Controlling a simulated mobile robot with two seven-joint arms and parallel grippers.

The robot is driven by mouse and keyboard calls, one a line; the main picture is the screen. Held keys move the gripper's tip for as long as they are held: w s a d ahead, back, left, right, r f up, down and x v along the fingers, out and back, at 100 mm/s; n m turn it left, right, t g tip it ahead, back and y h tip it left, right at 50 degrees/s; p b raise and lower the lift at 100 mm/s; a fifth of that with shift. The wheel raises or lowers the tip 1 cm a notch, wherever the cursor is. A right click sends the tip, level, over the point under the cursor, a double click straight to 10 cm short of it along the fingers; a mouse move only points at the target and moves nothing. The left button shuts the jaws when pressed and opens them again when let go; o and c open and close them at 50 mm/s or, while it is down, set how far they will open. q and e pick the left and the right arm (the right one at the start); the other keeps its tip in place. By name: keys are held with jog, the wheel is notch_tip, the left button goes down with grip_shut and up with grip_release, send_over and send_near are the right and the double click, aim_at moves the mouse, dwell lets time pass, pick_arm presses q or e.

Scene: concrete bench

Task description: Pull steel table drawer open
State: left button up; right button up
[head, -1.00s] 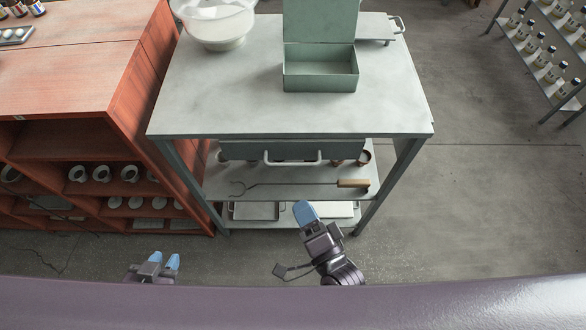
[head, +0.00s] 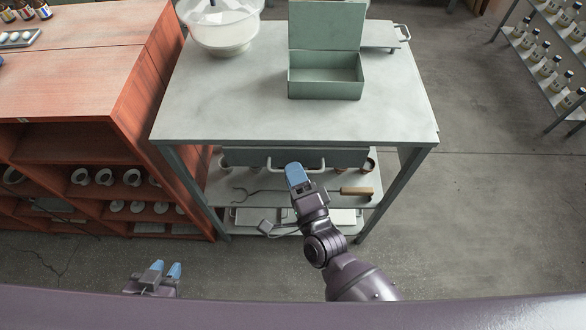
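The steel table (head: 240,112) stands in the middle of the head view. Its grey drawer (head: 345,158) sits under the tabletop, with a pale bar handle (head: 316,170) on its front. The drawer looks closed. My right gripper (head: 295,172) reaches up to the drawer front and overlaps the left part of the handle in the picture. Its blue fingertips look close together, but I cannot tell whether they are around the handle. My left gripper (head: 165,271) is low at the left, away from the table, with its two blue fingertips apart and nothing between them.
An open green metal box (head: 325,90) and a white bowl (head: 225,45) stand on the tabletop. A long tool with a wooden handle (head: 356,191) lies on the shelf below the drawer. A red-brown wooden cabinet (head: 120,90) stands close at left.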

jog(key=shift+w+a+r, duration=0.1)
jog(key=shift+w+a, duration=0.1)
jog(key=shift+w, duration=0.3)
pick_arm(q)
jog(key=shift+a, duration=0.1)
pick_arm(e)
grip_shut()
pick_arm(q)
jog(key=shift+w, duration=0.1)
jog(key=shift+r, duration=0.1)
pick_arm(e)
jog(key=shift+s, duration=0.1)
